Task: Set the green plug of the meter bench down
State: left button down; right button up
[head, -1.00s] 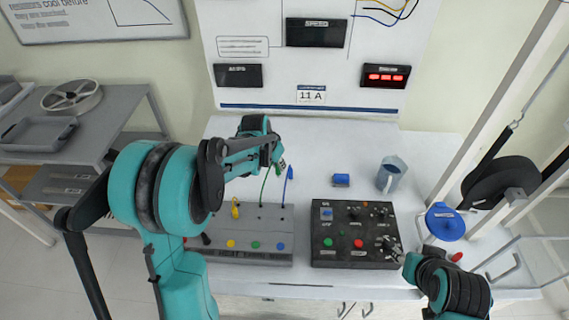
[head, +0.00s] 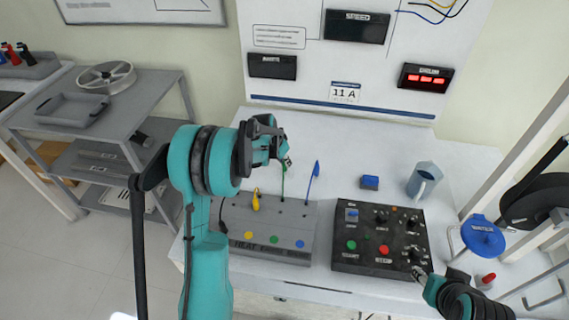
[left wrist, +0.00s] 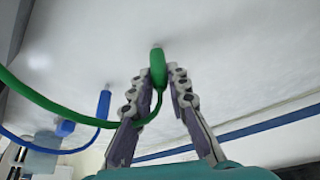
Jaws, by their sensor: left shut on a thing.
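The green plug shows in the left wrist view (left wrist: 157,68) between the two fingers of my left gripper (left wrist: 167,85), its pale tip towards the white surface. In the head view my left gripper (head: 287,160) is shut on it above the meter bench (head: 265,228). A green cord (head: 282,185) runs down from it to the bench box. The blue plug (head: 316,168) stands on its own cord to the right of the gripper. The yellow plug (head: 256,200) is at the box's left. My right gripper (head: 417,268) is at the control box's lower right corner; its fingers are unclear.
The black control box (head: 380,262) with knobs and buttons stands right of the bench box. Behind are a small blue block (head: 370,182) and a grey-blue mug (head: 424,180). A blue disc (head: 483,238) is at the right. White tabletop behind the bench box is clear.

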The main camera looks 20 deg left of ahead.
pick_arm(q)
jog(key=shift+r, duration=0.15)
jog(key=c, duration=1.5)
grip_release()
jog(key=shift+f, duration=0.2)
jog(key=shift+r, duration=0.1)
